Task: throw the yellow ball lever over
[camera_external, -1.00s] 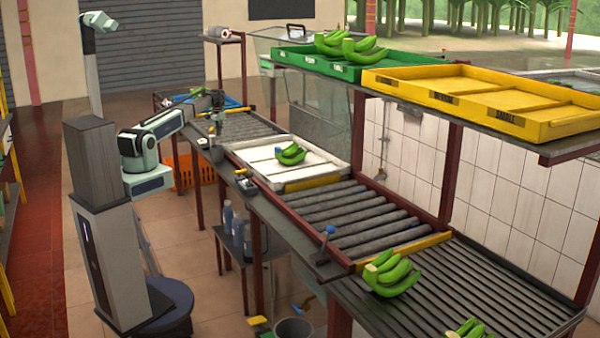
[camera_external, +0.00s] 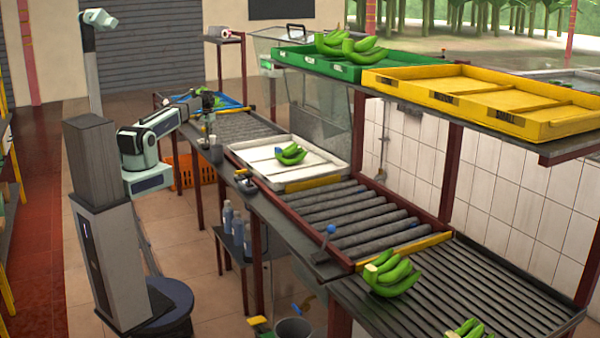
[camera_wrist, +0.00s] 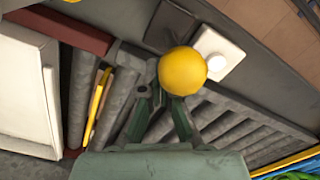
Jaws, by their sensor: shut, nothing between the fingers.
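The yellow ball (camera_wrist: 183,70) of the lever shows large in the wrist view, just past the tips of my gripper (camera_wrist: 160,92). It stands over a dark plate (camera_wrist: 172,28), and its stalk is hidden, so I cannot tell its tilt. My gripper is shut and empty, with the ball partly overlapping the fingers in view. Whether they touch is unclear. In the outside view my gripper (camera_external: 207,100) is over the far end of the roller table, too small to make out its fingers.
A white box with a round button (camera_wrist: 218,53) sits beside the dark plate. Rollers (camera_wrist: 235,125) run below. A white tray (camera_external: 253,155) with green bananas (camera_external: 291,155) lies nearer. A blue tray (camera_external: 232,101) is at the far end. A blue-ball lever (camera_external: 330,230) stands nearer the camera.

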